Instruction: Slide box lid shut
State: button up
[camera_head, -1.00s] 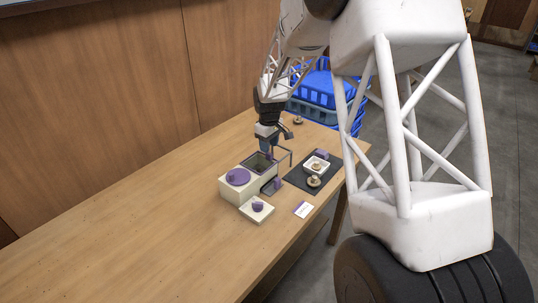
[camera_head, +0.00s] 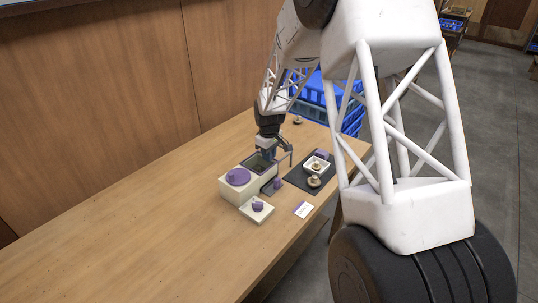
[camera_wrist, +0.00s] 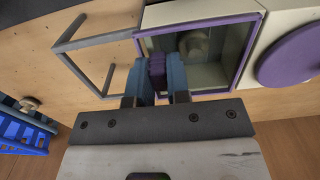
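The open-topped box (camera_wrist: 230,22) has pale walls and a purple rim, and a pale round thing sits inside it. It also shows in the head view (camera_head: 252,170). A grey rectangular frame (camera_wrist: 72,47) extends from its left side in the wrist view; whether this frame is the lid is not clear. My gripper (camera_wrist: 157,75) is at the box's near-left edge, its two blue fingers close on either side of a purple ribbed piece (camera_wrist: 157,68). The fingers appear to touch it. In the head view my gripper (camera_head: 279,158) hides part of the box.
A purple disc (camera_head: 238,177) lies on the pale block beside the box. A small pale tray (camera_head: 264,213) with a purple knob stands in front. A dark mat (camera_head: 297,178) holds a white dish (camera_head: 318,163) and a mushroom (camera_head: 314,181). The table's left is clear.

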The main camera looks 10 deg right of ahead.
grip_shut()
jog(key=shift+s+a, duration=0.4)
jog(key=o, duration=0.6)
grip_release()
jog(key=shift+c, duration=0.2)
